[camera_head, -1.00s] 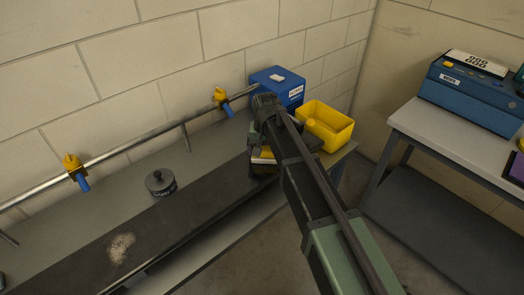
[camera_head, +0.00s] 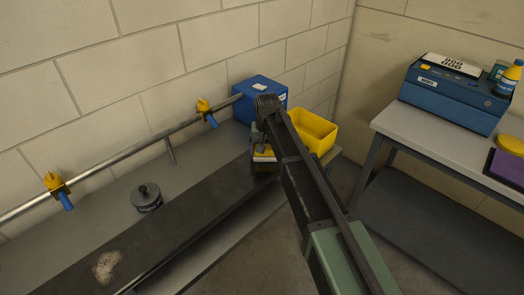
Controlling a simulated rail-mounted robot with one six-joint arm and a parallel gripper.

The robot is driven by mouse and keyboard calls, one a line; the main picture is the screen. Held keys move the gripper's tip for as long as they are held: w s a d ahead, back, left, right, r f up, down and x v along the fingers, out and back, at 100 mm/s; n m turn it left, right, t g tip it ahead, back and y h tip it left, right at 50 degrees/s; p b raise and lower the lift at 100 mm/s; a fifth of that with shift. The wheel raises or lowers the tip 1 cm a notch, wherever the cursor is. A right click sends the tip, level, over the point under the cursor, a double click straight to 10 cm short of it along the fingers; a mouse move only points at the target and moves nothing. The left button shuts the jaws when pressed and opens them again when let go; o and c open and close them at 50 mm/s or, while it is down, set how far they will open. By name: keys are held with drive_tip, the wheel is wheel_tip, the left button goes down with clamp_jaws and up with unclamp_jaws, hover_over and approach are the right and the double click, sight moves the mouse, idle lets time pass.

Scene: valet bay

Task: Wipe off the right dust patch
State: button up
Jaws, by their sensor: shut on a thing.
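One pale dust patch (camera_head: 107,266) lies on the dark strip (camera_head: 190,213) at the lower left, well away from my gripper. No second patch shows; the strip's far right end is partly hidden by my arm and gripper. My gripper (camera_head: 263,149) is at the strip's right end, mostly covered by my own arm. It is shut on a small block with yellow and white parts (camera_head: 264,158) and a dark underside. I cannot tell whether the block touches the strip.
A blue box (camera_head: 258,96) and a yellow bin (camera_head: 315,131) stand behind and right of my gripper. A dark round tin (camera_head: 147,198) stands left. A pipe (camera_head: 133,156) with yellow-and-blue fittings runs along the wall. A side table (camera_head: 400,128) holds a blue machine (camera_head: 450,98).

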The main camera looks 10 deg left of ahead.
drive_tip(key=shift+r, duration=0.1)
drive_tip(key=shift+w, duration=0.1)
drive_tip(key=shift+s+a, duration=0.75)
drive_tip(key=shift+s, duration=0.3)
drive_tip(key=shift+s+a, duration=0.8)
drive_tip(key=shift+s, duration=0.2)
drive_tip(key=shift+s+a, duration=0.75)
drive_tip(key=shift+s, duration=0.3)
drive_tip(key=shift+s+a+f, duration=0.1)
drive_tip(key=shift+s+a, duration=0.45)
drive_tip(key=shift+s, duration=0.2)
drive_tip(key=shift+s+a+f, duration=0.1)
drive_tip(key=shift+s+a, duration=0.4)
drive_tip(key=shift+s, duration=0.25)
drive_tip(key=shift+r, duration=0.1)
wheel_tip(320, 180, up, 6)
drive_tip(key=p, duration=0.6)
drive_tip(key=shift+a, duration=0.1)
wheel_tip(320, 180, up, 3)
drive_tip(key=p, duration=0.3)
